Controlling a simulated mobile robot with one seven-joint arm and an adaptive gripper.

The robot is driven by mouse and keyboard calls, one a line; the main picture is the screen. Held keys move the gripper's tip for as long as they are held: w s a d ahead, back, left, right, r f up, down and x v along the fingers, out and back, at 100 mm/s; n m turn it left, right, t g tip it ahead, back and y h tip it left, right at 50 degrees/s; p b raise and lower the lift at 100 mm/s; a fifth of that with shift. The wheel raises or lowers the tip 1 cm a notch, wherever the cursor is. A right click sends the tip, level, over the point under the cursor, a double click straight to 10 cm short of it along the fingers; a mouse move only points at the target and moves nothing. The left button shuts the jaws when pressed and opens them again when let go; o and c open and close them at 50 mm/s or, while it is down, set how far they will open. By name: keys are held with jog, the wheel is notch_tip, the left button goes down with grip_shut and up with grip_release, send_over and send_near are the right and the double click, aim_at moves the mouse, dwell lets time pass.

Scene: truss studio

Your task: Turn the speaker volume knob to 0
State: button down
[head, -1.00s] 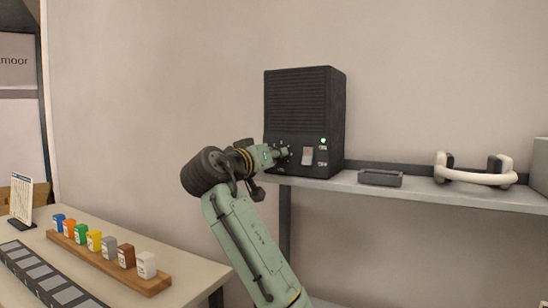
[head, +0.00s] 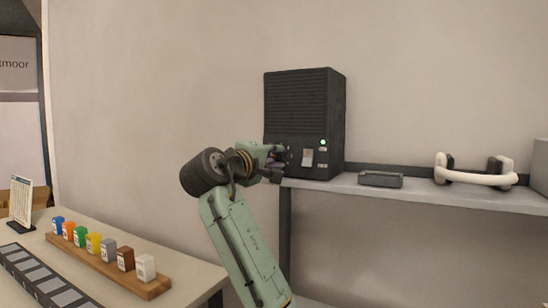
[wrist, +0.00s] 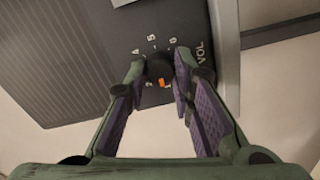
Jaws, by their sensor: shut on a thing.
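The black speaker (head: 305,115) stands on the wall shelf, and its dark front panel (wrist: 75,60) fills the upper left of the wrist view. The small round volume knob (wrist: 159,68) has an orange pointer mark (wrist: 162,83), ringed by white digits beside the letters VOL. The pointer faces the lower side of the picture; the digit it points at is too unclear to read. My gripper (wrist: 162,66) has a fingertip on each side of the knob and is shut on it. In the head view my gripper (head: 278,162) is at the lower left of the speaker front and hides the knob.
A pale rocker switch (head: 307,157) and a lit green lamp (head: 323,142) are right of my gripper. A grey tray (head: 380,179) and white-and-black headphones (head: 475,177) lie further right on the shelf (head: 420,191). A table at left holds a wooden rack (head: 118,273) of coloured blocks.

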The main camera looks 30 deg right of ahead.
jog(key=n, duration=0.5)
jog(key=shift+n+p, duration=0.3)
jog(key=shift+p, duration=0.05)
jog(key=shift+n+p, duration=0.3)
jog(key=shift+n, duration=2)
jog(key=shift+f, duration=0.1)
jog(key=c, duration=1.4)
grip_release()
jog(key=shift+o, duration=0.2)
jog(key=v, duration=1.2)
